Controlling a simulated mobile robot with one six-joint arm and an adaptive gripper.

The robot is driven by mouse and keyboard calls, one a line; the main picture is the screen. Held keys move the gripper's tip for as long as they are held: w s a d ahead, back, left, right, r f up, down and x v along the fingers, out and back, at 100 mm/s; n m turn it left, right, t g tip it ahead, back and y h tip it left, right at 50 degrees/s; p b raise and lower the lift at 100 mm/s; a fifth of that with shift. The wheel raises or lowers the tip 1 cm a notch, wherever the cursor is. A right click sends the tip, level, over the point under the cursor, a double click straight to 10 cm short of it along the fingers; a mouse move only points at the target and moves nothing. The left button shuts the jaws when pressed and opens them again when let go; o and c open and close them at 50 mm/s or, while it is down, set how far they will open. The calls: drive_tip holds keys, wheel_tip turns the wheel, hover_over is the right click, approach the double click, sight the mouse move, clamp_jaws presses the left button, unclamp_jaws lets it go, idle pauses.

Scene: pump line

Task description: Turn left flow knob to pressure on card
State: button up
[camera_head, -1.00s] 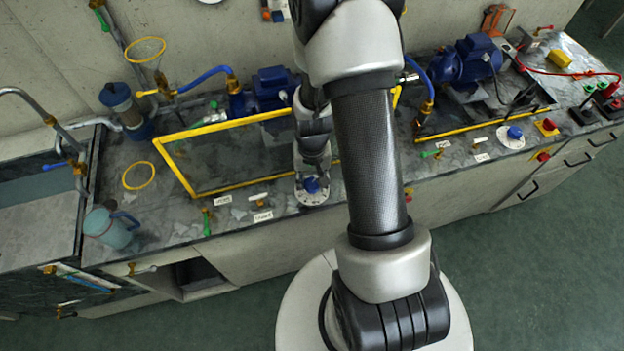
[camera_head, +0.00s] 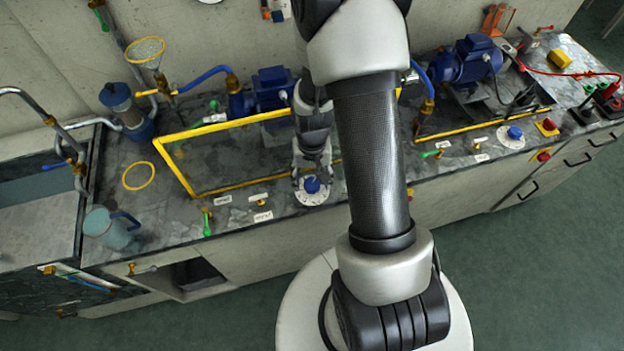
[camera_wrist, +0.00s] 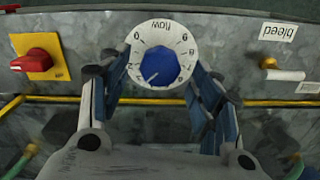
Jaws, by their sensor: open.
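The left flow knob (camera_head: 312,185) is blue and sits on a round white dial plate (camera_head: 318,199) at the bench's front edge. In the wrist view the blue knob (camera_wrist: 160,66) is near the top centre, its white pointer line slanting to the lower left. The dial (camera_wrist: 162,29) carries numbers and the upside-down word "flow". My gripper (camera_wrist: 160,78) is open, one finger on each side of the dial in that view; I cannot tell whether they touch. In the head view my gripper (camera_head: 311,170) is at the knob, partly hidden by my arm. No card with a readable pressure shows.
A second blue knob (camera_head: 515,133) stands at the right. A red switch on a yellow plate (camera_wrist: 38,63) and a "bleed" label (camera_wrist: 278,32) flank the dial. Yellow pipe (camera_head: 215,188), green-handled valves (camera_head: 207,222) and a jug (camera_head: 110,228) occupy the bench.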

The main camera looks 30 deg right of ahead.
wheel_tip(320, 180, up, 11)
drive_tip(key=shift+f, duration=0.2)
idle(0.4)
wheel_tip(320, 180, up, 13)
drive_tip(key=n+t, duration=0.2)
drive_tip(key=n, duration=0.1)
hover_over(311, 184)
drive_tip(key=s+a, duration=0.4)
drive_tip(key=a, duration=0.2)
drive_tip(key=s+a+r+n+t, duration=0.2)
drive_tip(key=s+a+r, duration=0.3)
drive_tip(key=s, duration=0.5)
wheel_tip(311, 184, up, 3)
drive_tip(key=shift+f+n+t, duration=0.15)
drive_tip(key=shift+n+t, duration=0.15)
